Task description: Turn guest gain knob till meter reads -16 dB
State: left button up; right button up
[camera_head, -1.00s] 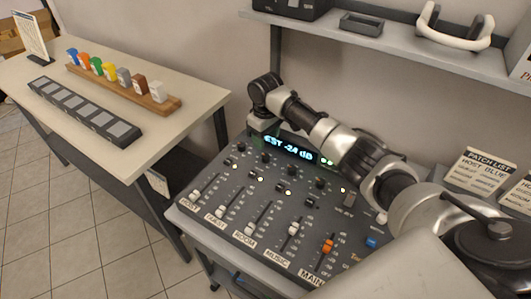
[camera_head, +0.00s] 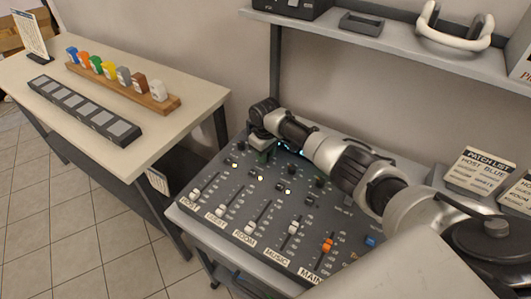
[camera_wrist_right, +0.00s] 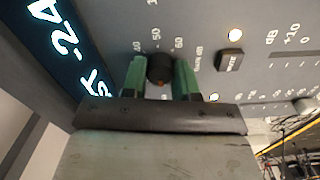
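The mixing console (camera_head: 187,206) has a row of faders labelled HOST, GUEST, ROOM, MUSIC and MAIN, with dark knobs above them. My right gripper (camera_head: 264,156) is low over the knob row, near the top of the GUEST column. In the right wrist view its green fingers (camera_wrist_right: 161,75) stand on either side of a black knob (camera_wrist_right: 160,69). The knob about fills the gap; whether the fingers press on it is unclear. The meter display (camera_wrist_right: 65,45) reads -24, partly cut off; in the head view my arm mostly hides it. My left gripper is out of view.
A mute button (camera_wrist_right: 230,61) and a lit lamp (camera_wrist_right: 235,35) are beside the knob. A shelf (camera_head: 390,40) with headphones (camera_head: 455,38) hangs above the console. A patch list card (camera_head: 480,172) stands at the right. A side table (camera_head: 180,140) holds coloured pieces.

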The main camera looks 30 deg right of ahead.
jog(key=c, duration=0.4)
jog(key=shift+o, duration=0.2)
jog(key=shift+r+m+p, duration=0.2)
jog(key=shift+m+p, duration=1.15)
jog(key=shift+m, duration=0.05)
jog(key=shift+f+m+p, duration=0.15)
jog(key=shift+m+p, duration=0.95)
jog(key=shift+m, duration=1)
jog(key=o, duration=0.9)
notch_tip(320, 180, up, 11)
jog(key=shift+f, duration=0.1)
